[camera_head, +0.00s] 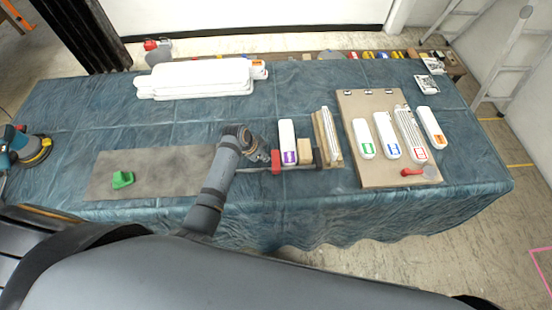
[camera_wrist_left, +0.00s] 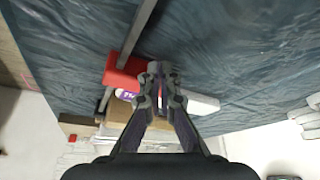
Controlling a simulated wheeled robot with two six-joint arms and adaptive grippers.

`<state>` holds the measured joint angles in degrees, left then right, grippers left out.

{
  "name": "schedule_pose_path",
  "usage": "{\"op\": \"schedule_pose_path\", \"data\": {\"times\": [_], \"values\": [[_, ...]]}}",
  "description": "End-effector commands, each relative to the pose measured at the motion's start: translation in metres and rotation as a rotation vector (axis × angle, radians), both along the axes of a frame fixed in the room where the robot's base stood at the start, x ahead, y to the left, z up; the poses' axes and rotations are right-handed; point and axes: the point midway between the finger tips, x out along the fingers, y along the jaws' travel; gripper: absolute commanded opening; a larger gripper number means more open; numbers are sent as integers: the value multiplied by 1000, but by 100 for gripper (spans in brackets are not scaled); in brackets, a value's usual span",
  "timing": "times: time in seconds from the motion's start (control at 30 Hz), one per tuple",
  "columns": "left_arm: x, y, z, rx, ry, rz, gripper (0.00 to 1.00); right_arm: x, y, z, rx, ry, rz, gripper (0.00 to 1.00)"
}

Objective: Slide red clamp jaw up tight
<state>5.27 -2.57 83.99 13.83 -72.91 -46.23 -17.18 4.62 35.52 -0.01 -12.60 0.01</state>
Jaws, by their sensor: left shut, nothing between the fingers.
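The red clamp jaw (camera_head: 276,161) sits on a thin metal bar (camera_head: 246,169) on the blue-covered table. It stands at the left side of a white piece with a purple label (camera_head: 288,138). A wood block (camera_head: 304,154) and a dark end jaw (camera_head: 318,159) are to the right. My left gripper (camera_head: 266,157) is beside the red jaw. In the left wrist view, its fingertips (camera_wrist_left: 160,68) are closed together and empty, just right of the red jaw (camera_wrist_left: 122,71); I cannot tell whether they touch it. My right gripper is not in view.
A grey mat (camera_head: 150,170) with a green object (camera_head: 122,179) lies left. White slabs (camera_head: 195,80) are at the back.

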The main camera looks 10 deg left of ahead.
Motion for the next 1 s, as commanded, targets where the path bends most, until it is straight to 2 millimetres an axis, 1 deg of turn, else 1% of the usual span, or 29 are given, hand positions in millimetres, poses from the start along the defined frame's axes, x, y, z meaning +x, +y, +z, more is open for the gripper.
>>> {"op": "schedule_pose_path", "data": {"times": [1.0], "values": [[6,-20,0,-1,-1,0,0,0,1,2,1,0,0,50]]}}
